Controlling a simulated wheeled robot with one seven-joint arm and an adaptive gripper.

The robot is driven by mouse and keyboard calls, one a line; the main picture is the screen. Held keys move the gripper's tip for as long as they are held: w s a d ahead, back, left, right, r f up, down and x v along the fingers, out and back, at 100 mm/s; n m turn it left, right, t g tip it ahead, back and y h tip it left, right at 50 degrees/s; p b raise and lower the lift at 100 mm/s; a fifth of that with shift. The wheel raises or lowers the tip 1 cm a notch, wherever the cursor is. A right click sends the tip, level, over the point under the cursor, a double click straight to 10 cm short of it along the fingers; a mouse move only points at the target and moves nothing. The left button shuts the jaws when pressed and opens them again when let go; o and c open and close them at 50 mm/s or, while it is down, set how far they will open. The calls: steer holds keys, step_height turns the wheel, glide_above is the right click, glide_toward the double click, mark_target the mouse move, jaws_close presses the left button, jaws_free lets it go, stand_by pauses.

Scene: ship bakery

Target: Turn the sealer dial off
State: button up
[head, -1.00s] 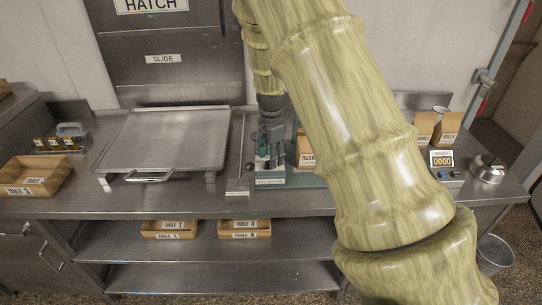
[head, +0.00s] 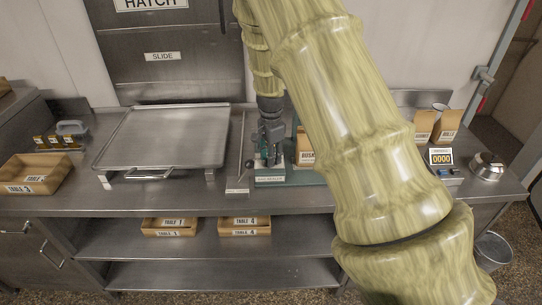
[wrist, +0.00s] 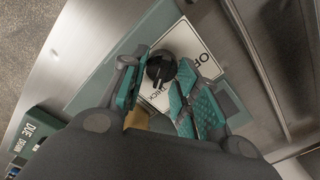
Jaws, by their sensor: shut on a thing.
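The sealer dial (wrist: 161,67) is a round black knob on a white label plate (wrist: 183,42) in the wrist view. The plate reads "THICK" beside the dial and the start of "OFF" toward its upper right. A small pale mark on the dial's lower side points about toward "THICK". My gripper (wrist: 161,72) has its teal-padded fingers on both sides of the dial, shut on it. In the head view my gripper (head: 268,157) is low over the teal sealer base (head: 271,180), and the dial is hidden there.
A steel tray stand (head: 165,140) is left of the sealer. Paper bags (head: 446,125), a display reading "0000" (head: 441,157) and a steel pot (head: 487,168) are at the right. Boxes (head: 245,225) sit on the lower shelf. My arm covers much of the counter.

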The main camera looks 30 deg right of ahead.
steer(key=shift+n, duration=0.4)
steer(key=n, duration=0.5)
steer(key=shift+w+n, duration=0.15)
steer(key=shift+n, duration=0.15)
steer(key=n, duration=0.5)
steer(key=shift+w+a+n, duration=0.1)
steer(key=shift+n, duration=0.2)
steer(key=n, duration=0.6)
steer(key=shift+a+p, duration=0.15)
steer(key=shift+p, duration=0.25)
steer(key=n, duration=0.5)
steer(key=shift+a+n, duration=0.1)
steer(key=shift+n, duration=0.3)
steer(key=shift+p, duration=0.3)
steer(key=o, duration=1)
